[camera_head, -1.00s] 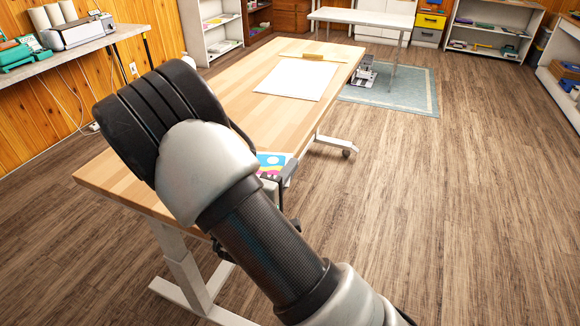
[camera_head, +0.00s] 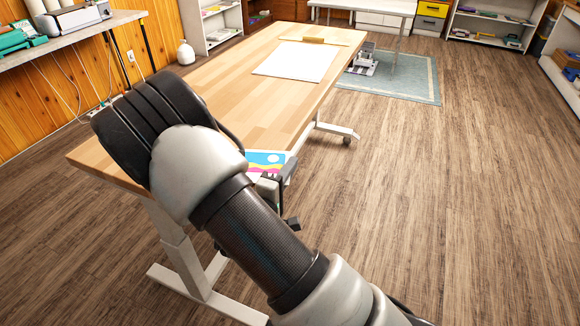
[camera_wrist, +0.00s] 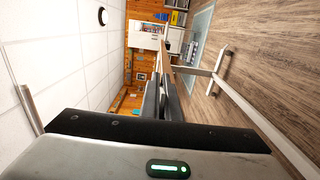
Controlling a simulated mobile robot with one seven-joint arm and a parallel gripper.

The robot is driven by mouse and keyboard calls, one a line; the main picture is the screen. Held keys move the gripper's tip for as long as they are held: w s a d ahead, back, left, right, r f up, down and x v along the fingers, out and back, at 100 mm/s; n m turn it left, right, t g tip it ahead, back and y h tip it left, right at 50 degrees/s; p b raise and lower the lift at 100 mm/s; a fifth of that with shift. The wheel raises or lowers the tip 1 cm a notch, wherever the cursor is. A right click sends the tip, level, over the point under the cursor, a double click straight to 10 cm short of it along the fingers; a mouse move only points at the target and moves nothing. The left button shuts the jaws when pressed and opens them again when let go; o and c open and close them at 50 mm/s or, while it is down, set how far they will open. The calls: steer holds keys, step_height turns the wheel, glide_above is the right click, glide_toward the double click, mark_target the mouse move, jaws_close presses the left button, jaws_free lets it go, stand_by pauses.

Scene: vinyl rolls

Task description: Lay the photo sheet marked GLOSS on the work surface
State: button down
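A photo sheet (camera_head: 265,160) with a bright blue, yellow and pink picture shows in the head view behind my forearm, at the right edge of the wooden table (camera_head: 240,105). No lettering on it can be read. My gripper (camera_head: 281,176) is at the sheet's right side and appears shut on its edge; my arm hides part of both. In the wrist view my gripper's fingers (camera_wrist: 161,94) lie close together, and the sheet cannot be made out. Whether the sheet touches the table cannot be told.
A flat white mat or sheet (camera_head: 296,62) lies on the table, with a tan block (camera_head: 313,40) at its far edge. The tabletop between the mat and my arm is bare. A blue rug (camera_head: 408,77) and shelves stand beyond; the floor at right is clear.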

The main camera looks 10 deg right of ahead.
steer(key=shift+f+b, duration=0.3)
steer(key=shift+f, duration=0.2)
steer(key=c, duration=1.9)
jaws_free()
steer(key=shift+c, duration=0.2)
